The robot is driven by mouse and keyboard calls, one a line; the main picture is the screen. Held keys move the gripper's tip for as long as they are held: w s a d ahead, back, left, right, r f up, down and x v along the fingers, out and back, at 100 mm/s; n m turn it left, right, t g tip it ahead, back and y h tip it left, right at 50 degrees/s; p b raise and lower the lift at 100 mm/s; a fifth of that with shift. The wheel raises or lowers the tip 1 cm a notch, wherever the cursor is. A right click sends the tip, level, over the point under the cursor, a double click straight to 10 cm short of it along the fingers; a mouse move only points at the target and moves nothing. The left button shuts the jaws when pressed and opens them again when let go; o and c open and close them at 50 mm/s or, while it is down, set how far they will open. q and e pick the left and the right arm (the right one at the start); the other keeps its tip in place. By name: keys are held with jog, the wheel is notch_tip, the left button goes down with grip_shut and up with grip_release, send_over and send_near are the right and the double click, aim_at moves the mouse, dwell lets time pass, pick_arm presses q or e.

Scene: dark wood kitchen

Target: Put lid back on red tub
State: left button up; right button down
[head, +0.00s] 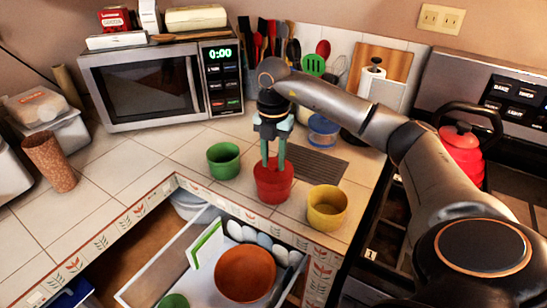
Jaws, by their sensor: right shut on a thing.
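The red tub (272,190) stands on the tiled counter, near the corner above the open drawer. My right gripper (273,166) comes down over it from above, with its fingers reaching to the tub's top. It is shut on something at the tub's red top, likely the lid. Red on red, I cannot make out the lid's edge or tell whether it sits flat on the rim. My left gripper is not in view.
A green tub (223,160) stands left of the red tub and a yellow tub (326,207) to its right. An open drawer (156,277) below holds an orange bowl (245,273). A blue-lidded container (323,130) stands behind; the microwave (150,88) is at back left.

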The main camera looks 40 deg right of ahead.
jog(key=shift+c, duration=2.2)
grip_release()
jog(key=shift+o, duration=0.4)
jog(key=o, duration=0.4)
jog(key=shift+c, duration=0.2)
jog(key=shift+r, duration=0.1)
jog(key=shift+r+p, duration=2.25)
jog(key=shift+r, duration=0.2)
jog(key=shift+r+p, duration=0.3)
jog(key=shift+r, duration=0.7)
jog(key=shift+c, duration=0.2)
grip_shut()
